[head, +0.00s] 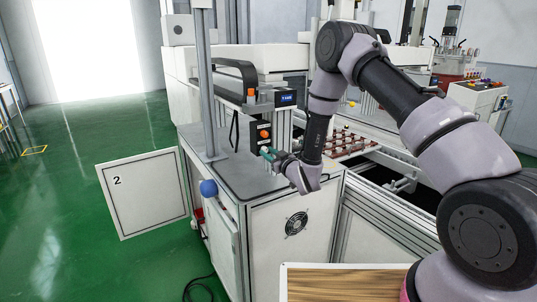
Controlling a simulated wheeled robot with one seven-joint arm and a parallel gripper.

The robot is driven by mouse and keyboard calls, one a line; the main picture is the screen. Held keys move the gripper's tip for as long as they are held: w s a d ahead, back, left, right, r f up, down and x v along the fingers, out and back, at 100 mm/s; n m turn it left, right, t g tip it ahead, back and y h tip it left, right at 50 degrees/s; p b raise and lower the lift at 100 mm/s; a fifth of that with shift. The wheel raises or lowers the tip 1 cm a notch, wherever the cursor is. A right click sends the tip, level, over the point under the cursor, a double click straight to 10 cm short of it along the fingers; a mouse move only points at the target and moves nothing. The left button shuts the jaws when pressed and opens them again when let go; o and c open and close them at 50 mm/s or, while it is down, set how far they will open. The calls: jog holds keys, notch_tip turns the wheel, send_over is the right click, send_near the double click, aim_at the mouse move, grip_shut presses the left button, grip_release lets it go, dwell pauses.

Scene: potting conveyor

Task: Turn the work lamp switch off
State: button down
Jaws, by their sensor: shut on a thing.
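A black switch box (256,138) with orange parts on its front stands on the grey top of the white machine cabinet, in the middle of the head view. I take it to be the work lamp switch; no label on it can be read. My gripper (267,154) reaches in from the right, with its teal fingertips at the lower front of the box. It is shut on what looks like the switch's lower part. The fingers hide the held part, and the switch's position cannot be read.
A blue display (287,99) and a black cable carrier (236,72) are above the box. A grey post (205,85) stands to its left. A tray of small brown parts (345,147) is behind my wrist. Green floor is clear there.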

jog(key=n, duration=0.6)
jog(key=shift+n, duration=0.3)
dwell(0.5)
jog(key=c, duration=0.6)
grip_release()
jog(key=shift+d, duration=0.1)
jog(key=v, duration=1)
jog(key=shift+s+d, duration=0.2)
jog(key=shift+s, duration=0.15)
